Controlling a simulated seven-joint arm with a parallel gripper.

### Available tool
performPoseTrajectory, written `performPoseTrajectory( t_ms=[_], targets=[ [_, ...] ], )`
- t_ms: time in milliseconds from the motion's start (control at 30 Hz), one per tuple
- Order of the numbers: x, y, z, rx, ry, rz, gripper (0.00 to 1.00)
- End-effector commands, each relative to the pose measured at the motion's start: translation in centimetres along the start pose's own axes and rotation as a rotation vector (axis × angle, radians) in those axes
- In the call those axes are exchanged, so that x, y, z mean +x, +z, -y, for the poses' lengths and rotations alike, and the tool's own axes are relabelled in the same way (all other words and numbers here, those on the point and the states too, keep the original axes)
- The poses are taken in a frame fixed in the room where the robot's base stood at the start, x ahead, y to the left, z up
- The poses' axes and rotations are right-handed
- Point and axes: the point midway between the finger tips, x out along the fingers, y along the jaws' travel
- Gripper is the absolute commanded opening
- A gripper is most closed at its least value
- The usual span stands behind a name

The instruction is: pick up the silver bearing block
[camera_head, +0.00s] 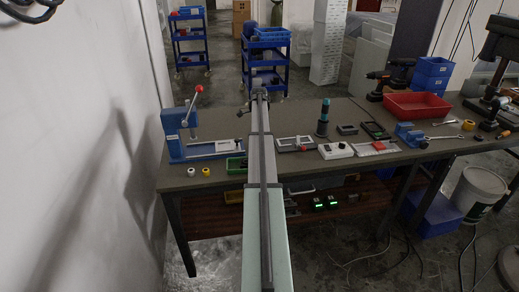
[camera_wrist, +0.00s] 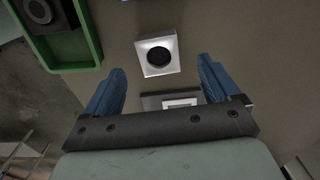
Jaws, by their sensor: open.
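The silver bearing block (camera_wrist: 148,45) is a small bright square piece with a dark round bore. It lies on the brown bench top in the wrist view. My gripper (camera_wrist: 160,66) is open, with its two blue fingers apart. In the picture the block is centred between the fingers and slightly beyond their tips. Nothing is held between the fingers. In the head view my arm covers this spot, and I cannot make out the block or the fingers there.
A green tray (camera_wrist: 96,42) with a dark round-bored part (camera_wrist: 38,10) is at the upper left; the tray also shows in the head view (camera_head: 236,172). A grey-and-white item (camera_wrist: 180,101) is partly hidden behind my gripper. A blue press (camera_head: 176,135) stands left on the bench.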

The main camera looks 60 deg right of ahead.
Motion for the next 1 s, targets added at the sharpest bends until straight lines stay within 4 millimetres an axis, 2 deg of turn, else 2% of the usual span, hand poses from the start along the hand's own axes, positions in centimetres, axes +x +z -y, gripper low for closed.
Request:
performPoseTrajectory(
  t_ms=[167, 500, 733, 767, 1000],
  targets=[
    [1.1, -0.1, -0.1, 0.000, 0.002, 0.000, 0.89],
    [5.0, -0.2, -0.2, 0.000, 0.001, 0.000, 0.89],
    [5.2, -0.2, -0.2, 0.000, 0.000, 0.000, 0.89],
    [5.2, -0.2, -0.2, 0.000, 0.000, 0.000, 0.88],
    [5.2, -0.2, -0.2, 0.000, 0.000, 0.000, 0.65]
  ],
)
